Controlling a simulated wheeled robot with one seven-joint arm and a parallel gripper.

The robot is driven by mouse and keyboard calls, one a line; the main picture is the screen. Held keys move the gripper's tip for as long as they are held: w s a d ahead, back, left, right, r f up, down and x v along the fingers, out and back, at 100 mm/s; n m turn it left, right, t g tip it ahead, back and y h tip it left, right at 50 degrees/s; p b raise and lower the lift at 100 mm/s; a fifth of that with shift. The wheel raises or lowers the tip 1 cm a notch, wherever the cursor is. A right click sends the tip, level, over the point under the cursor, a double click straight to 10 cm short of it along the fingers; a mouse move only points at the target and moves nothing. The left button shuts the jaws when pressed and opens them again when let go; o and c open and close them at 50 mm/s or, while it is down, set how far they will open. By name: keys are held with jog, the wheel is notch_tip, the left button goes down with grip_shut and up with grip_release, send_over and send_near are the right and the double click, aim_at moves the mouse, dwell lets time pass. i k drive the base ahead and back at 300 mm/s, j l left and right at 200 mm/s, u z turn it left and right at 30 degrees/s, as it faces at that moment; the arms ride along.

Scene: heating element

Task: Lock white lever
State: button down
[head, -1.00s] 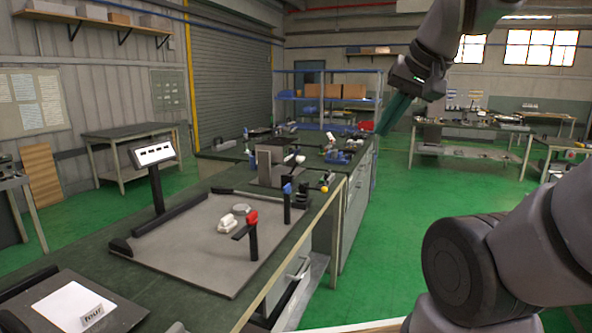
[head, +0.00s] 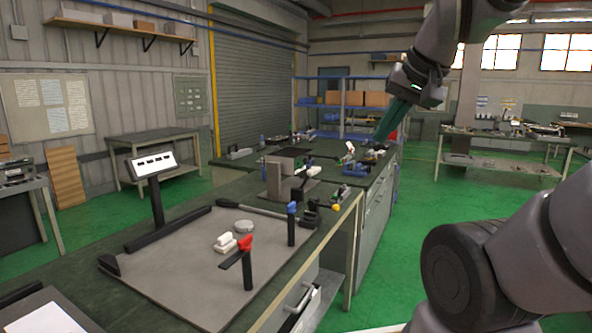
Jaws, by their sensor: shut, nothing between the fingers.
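My gripper (head: 382,136) has long green fingers and hangs from the upper right, pointing down and left. Its fingers look closed and hold nothing. In the picture its tips overlap the far end of the long workbench; I cannot tell how close they are to it. A small white upright part (head: 350,147), possibly the white lever, stands on the far bench part, left of the fingertips and apart from them in the picture. The lever's lock is too small to make out.
A blue-topped post (head: 291,208) stands at the grey plate's (head: 170,275) right side. A panel on a black stand (head: 152,163) is at its left. Blue and black fixtures crowd the far bench. The green floor (head: 430,230) right of the bench is clear.

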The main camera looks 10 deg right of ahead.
aim_at(310, 172)
jog(key=i+l+u, duration=0.3)
jog(key=i+l, duration=0.2)
jog(key=l, duration=0.2)
jog(key=i+l+u, duration=0.1)
jog(key=i+l, duration=0.15)
jog(key=l, duration=0.15)
jog(key=i+l+u, duration=0.15)
jog(key=l, duration=0.25)
jog(key=i+l+u, duration=0.15)
jog(key=l, duration=0.3)
jog(key=i, duration=0.1)
